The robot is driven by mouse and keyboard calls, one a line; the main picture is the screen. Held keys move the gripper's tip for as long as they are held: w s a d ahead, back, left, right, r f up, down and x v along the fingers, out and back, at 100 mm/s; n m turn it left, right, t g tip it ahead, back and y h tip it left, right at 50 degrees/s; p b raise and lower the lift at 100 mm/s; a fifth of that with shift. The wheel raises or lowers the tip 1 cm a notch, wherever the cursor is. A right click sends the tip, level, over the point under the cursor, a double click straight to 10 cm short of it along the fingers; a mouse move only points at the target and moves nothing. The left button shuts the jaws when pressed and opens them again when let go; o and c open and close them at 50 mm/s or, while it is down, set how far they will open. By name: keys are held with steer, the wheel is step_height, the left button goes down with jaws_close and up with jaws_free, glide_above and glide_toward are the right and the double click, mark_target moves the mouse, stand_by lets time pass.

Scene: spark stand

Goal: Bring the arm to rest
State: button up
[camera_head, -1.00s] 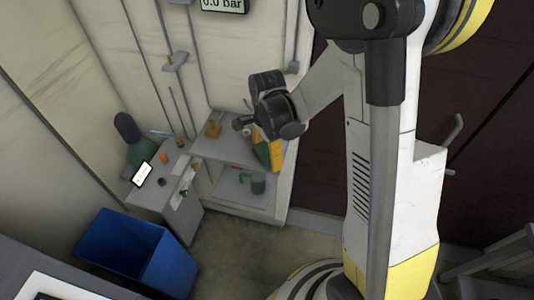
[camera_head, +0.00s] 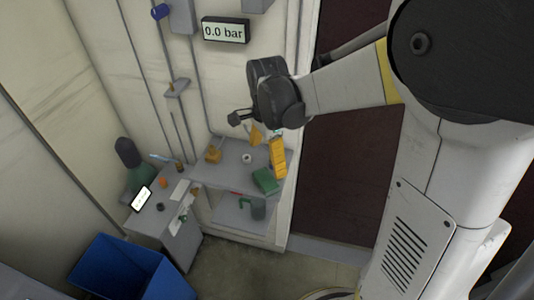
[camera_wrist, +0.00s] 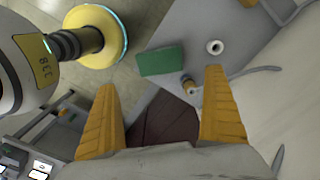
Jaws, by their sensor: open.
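My gripper (camera_head: 267,153) hangs over the right part of the grey shelf unit (camera_head: 223,176) in the head view, its orange fingers pointing down. In the wrist view, the two orange fingers of my gripper (camera_wrist: 159,80) are spread wide with nothing held between them. My dark wrist and the pale arm link reach in from the right in the head view. A green block (camera_head: 266,181) lies on the shelf top below the fingers. It also shows beyond the fingertips in the wrist view (camera_wrist: 162,60), apart from them.
A white ring (camera_wrist: 215,47) and a small tan spool-like part (camera_wrist: 188,86) show near the fingers. A 0.0 bar display (camera_head: 225,30) and pipes are on the wall. A dark green bottle (camera_head: 128,152) stands at left, a blue bin (camera_head: 125,275) on the floor.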

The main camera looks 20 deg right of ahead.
steer(key=s+r+n+t+b, duration=0.1)
steer(key=s+r+n+t, duration=0.2)
steer(key=s+n, duration=0.3)
steer(key=s+r+n+t+b, duration=0.2)
steer(key=s+n, duration=0.4)
steer(key=n, duration=0.4)
steer(key=shift+s+a+r+t, duration=0.2)
steer(key=shift+s+r+t, duration=0.25)
steer(key=shift+t, duration=0.55)
steer(key=shift+w, duration=0.1)
